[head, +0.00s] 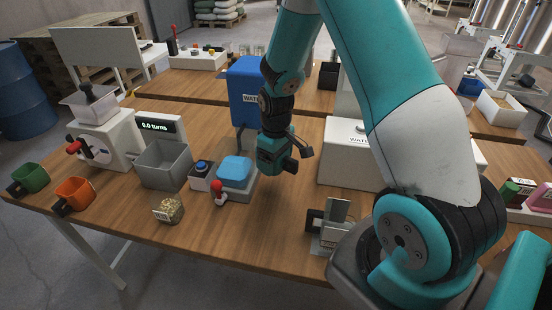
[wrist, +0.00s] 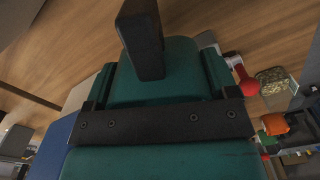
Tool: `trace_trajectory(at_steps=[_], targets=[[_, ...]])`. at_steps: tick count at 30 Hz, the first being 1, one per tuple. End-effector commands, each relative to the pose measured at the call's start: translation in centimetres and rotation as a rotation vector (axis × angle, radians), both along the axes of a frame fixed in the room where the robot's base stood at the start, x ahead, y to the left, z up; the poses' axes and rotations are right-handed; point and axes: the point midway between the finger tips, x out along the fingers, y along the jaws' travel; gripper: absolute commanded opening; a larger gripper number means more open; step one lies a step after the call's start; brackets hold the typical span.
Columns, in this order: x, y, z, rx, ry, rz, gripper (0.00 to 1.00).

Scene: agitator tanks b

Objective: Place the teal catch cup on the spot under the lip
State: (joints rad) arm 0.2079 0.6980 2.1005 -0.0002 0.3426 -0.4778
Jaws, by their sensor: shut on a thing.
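My gripper (head: 299,157) is above the wooden table, right of the scale and in front of the white box. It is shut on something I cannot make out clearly. In the wrist view the gripper's teal body and one dark finger (wrist: 144,42) fill the middle and hide what is held. I cannot pick out the teal catch cup as a separate thing in either view. The spot and the lip are also not clearly seen; my arm covers much of the right side.
A blue water tank (head: 246,92) stands behind the gripper, a white box (head: 348,165) to its right. Green (head: 33,177) and orange (head: 75,193) cups stand farther left.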

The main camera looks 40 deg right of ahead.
Motion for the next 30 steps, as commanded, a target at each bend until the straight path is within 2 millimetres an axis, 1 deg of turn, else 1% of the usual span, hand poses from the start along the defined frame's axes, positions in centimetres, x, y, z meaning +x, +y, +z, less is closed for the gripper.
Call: trace_trajectory(at_steps=[9, 12, 13, 15, 20, 23, 28, 30], targets=[[0.0, 0.0, -1.1, 0.000, 0.000, 0.000, 0.55], [0.0, 0.0, -1.0, 0.000, 0.000, 0.000, 0.55], [0.0, 0.0, -1.0, 0.000, 0.000, 0.000, 0.86], [0.0, 0.0, -1.0, 0.000, 0.000, 0.000, 1.00], [0.0, 0.0, -1.0, 0.000, 0.000, 0.000, 1.00], [0.0, 0.0, -0.6, 0.000, 0.000, 0.000, 1.00], [0.1, 0.0, 1.4, -0.002, -0.006, 0.000, 1.00], [0.1, 0.0, 2.8, -0.001, -0.007, 0.000, 1.00]])
